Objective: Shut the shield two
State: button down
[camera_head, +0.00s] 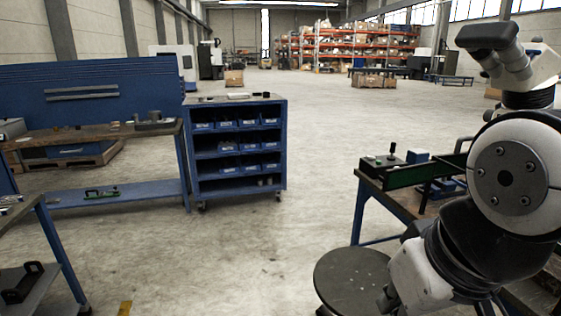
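I cannot make out which thing is shield two. A long dark green panel (425,171) stands upright on the workbench (395,197) at the right, partly hidden by my arm. A blue box-like part (418,156) is behind the panel, and a small green-topped box with a black knob (381,165) is at its left end. My arm fills the right edge of the picture, with white links and dark joints. I cannot make out my gripper anywhere, so its fingers and anything in them are not shown.
A round dark stool (347,281) stands in front of the right bench. A blue wheeled cabinet with bins (238,151) and a blue workbench (95,133) are at the left. Another table corner (32,211) is at the near left. The middle floor is clear, with shelving (345,42) far behind.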

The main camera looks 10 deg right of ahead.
aim_at(405, 176)
jog(key=i+j, duration=1.3)
jog(key=i, duration=0.2)
jog(key=i+j+z, duration=0.15)
jog(key=i+j, duration=1.15)
jog(key=i, duration=0.25)
jog(key=z, duration=0.45)
jog(key=j+z, duration=0.1)
jog(key=z, duration=0.8)
jog(key=j+z, duration=0.15)
jog(key=z, duration=0.75)
jog(key=j+z, duration=0.1)
jog(key=z, duration=0.35)
jog(key=i+j, duration=0.25)
jog(key=j, duration=0.1)
